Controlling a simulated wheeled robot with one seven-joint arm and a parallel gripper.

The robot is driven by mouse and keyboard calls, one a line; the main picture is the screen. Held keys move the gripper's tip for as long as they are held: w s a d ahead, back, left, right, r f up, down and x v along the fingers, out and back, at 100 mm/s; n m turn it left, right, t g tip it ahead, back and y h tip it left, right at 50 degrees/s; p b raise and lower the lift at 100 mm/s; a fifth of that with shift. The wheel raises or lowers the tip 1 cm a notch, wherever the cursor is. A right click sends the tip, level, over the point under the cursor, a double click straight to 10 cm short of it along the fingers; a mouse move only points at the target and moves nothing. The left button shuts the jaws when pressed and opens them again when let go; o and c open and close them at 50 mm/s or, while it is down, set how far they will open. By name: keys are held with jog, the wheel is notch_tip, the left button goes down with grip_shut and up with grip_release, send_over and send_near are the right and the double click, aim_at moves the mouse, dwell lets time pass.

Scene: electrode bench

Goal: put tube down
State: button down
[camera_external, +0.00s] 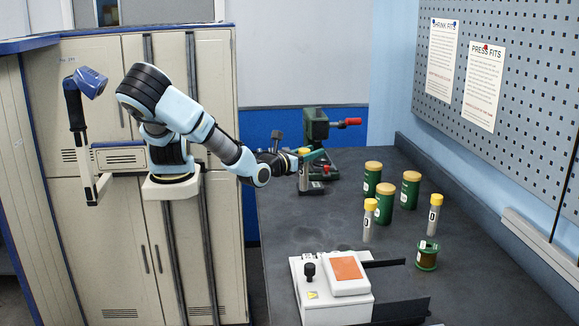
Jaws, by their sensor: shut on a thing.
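My gripper (296,161) is at the end of my outstretched arm, over the left edge of the bench and in front of the green press. It is shut on a tube, whose yellow cap (304,151) shows at the fingers. The tube's body is hard to make out against the dark fingers and the grey metal part behind. Two similar grey tubes with yellow caps stand upright on the bench: one near the middle (368,222) and one farther right (432,217).
A green press (316,128) with a red handle stands at the back left. Green canisters with tan lids (411,190) stand mid-bench. A green spool (427,256) is at the right. A white device (310,300) with an orange plate is at the front. Dark bench top (480,290) is clear at front right.

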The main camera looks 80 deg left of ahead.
notch_tip(320, 180, down, 9)
jog(key=shift+f+p, duration=0.2)
jog(key=shift+p, duration=0.1)
jog(key=shift+f, duration=0.15)
jog(key=shift+c, duration=2.4)
grip_release()
